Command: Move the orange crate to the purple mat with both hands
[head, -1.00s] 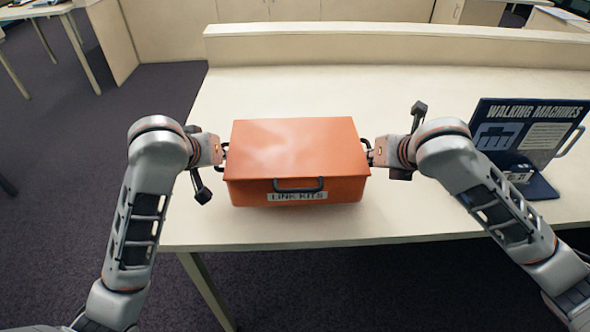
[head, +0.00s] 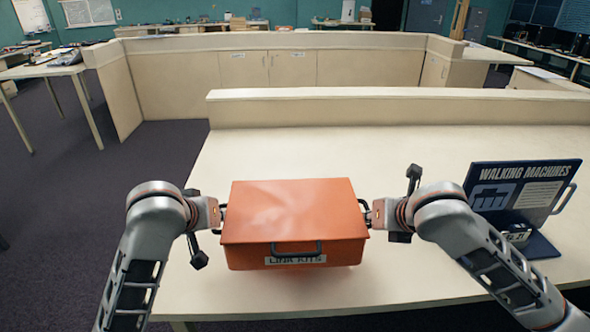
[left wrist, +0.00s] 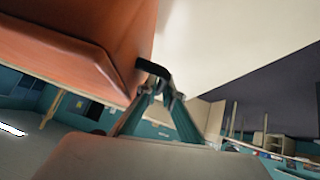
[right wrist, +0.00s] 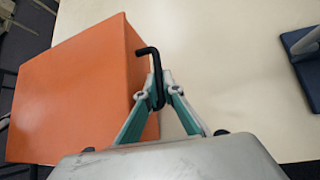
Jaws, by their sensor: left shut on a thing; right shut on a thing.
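The orange crate (head: 292,212) has a closed lid, a dark front handle and a "LINK KITS" label. It is level between my two arms over the pale table and looks slightly clear of the top, with a shadow below it. My left gripper (head: 220,215) is shut on the crate's left side handle, also seen in the left wrist view (left wrist: 155,70). My right gripper (head: 367,212) is shut on the right side handle, which shows as a dark bar in the right wrist view (right wrist: 157,70). No purple mat is visible in these views.
A dark blue "WALKING MACHINES" display board (head: 520,195) stands at the right of the pale table (head: 420,150). A low raised ledge (head: 400,108) runs along the table's far edge. The tabletop behind the crate is clear.

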